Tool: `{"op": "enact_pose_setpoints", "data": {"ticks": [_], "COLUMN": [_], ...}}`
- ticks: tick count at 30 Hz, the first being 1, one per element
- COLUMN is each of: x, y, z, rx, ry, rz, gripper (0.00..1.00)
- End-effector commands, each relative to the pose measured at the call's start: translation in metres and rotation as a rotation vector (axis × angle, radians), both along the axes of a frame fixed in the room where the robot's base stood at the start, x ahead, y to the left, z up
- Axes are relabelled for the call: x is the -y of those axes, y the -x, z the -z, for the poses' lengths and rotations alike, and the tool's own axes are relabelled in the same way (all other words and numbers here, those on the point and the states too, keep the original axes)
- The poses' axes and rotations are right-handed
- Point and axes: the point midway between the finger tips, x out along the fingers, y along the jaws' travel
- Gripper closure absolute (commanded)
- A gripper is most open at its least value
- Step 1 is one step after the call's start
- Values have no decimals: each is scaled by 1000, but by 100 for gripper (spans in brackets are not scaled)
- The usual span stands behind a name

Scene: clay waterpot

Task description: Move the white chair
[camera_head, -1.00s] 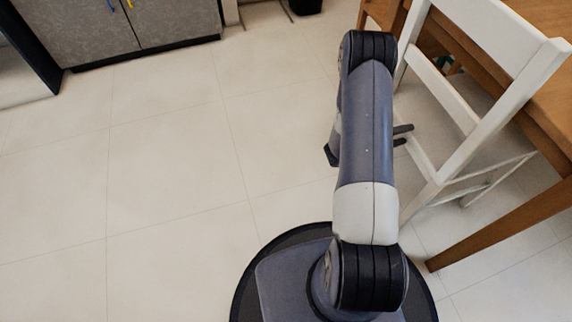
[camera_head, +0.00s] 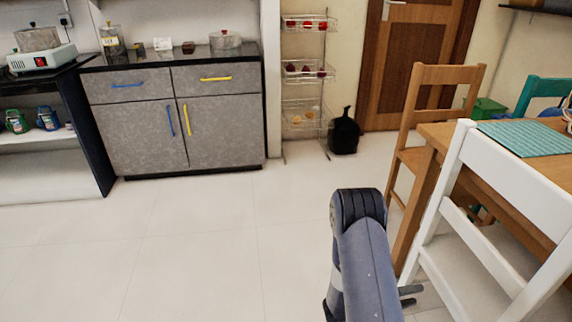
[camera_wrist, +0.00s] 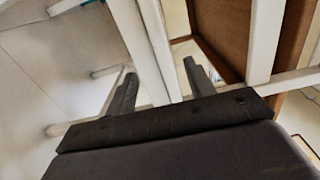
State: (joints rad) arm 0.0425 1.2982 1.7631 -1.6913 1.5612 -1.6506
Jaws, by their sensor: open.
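The white chair (camera_head: 490,170) stands upright at the right of the head view, beside the wooden table (camera_head: 436,140). Its slatted back faces my arm. My gripper (camera_head: 410,296) is just left of the chair in the head view, low down, with the fingers pointing toward it. In the wrist view my gripper (camera_wrist: 160,72) is open. A white bar of the chair (camera_wrist: 152,35) runs between the two fingers in that picture; I cannot tell whether either finger touches it. Other white chair parts cross behind.
A wooden chair (camera_head: 425,110) and a teal chair (camera_head: 540,90) stand around the table. The floor (camera_head: 190,240) on the left is clear.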

Motion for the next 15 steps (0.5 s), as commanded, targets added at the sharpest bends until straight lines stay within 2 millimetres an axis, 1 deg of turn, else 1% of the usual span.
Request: {"op": "enact_pose_setpoints", "data": {"ticks": [5,8,15], "x": [12,25,65], "y": [0,-1,-4], "z": [0,1,1], "rx": [1,1,3], "ry": [0,0,0], "rz": [4,5,5], "gripper": [49,49,49]}}
